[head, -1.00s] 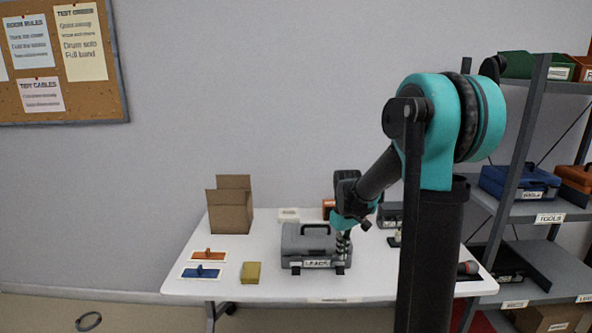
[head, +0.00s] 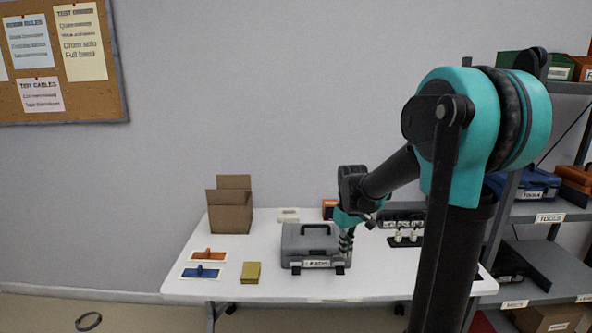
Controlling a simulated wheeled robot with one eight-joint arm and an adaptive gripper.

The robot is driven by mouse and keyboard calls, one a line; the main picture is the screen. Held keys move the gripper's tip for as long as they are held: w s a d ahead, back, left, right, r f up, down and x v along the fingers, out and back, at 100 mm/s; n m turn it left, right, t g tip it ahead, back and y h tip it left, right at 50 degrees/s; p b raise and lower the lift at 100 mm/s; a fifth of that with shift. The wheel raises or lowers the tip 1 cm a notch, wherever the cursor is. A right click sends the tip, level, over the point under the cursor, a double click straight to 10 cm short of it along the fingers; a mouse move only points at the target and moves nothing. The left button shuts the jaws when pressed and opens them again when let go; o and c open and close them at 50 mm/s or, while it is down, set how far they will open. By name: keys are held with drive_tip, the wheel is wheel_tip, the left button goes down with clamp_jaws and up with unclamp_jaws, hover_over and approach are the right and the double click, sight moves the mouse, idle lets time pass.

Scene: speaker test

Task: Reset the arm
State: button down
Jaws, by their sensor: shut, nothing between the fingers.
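My gripper (head: 346,243) hangs from the end of my teal and black arm, over the white table (head: 240,290). It points down and is shut, with nothing seen in it. It is at the right side of a grey case (head: 303,242) with a dark handle and a label on its front. Whether the fingers touch the case cannot be told. My arm reaches in from the right and hides part of the table's right end.
An open cardboard box (head: 230,211) stands at the table's back left. Shelves (head: 536,216) stand at right.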

drive_tip(key=s+d+f+m+t, duration=0.1)
drive_tip(key=s+f+m+t, duration=0.1)
drive_tip(key=s, duration=0.7)
drive_tip(key=s+d+f+m+t, duration=0.1)
drive_tip(key=s+d+f+m, duration=0.1)
drive_tip(key=s+f, duration=0.3)
drive_tip(key=s+m, duration=0.1)
drive_tip(key=s, duration=0.3)
drive_tip(key=shift+s+d+f+t, duration=0.15)
drive_tip(key=shift+d+f+t, duration=0.1)
drive_tip(key=shift+t, duration=0.15)
drive_tip(key=shift+r, duration=0.1)
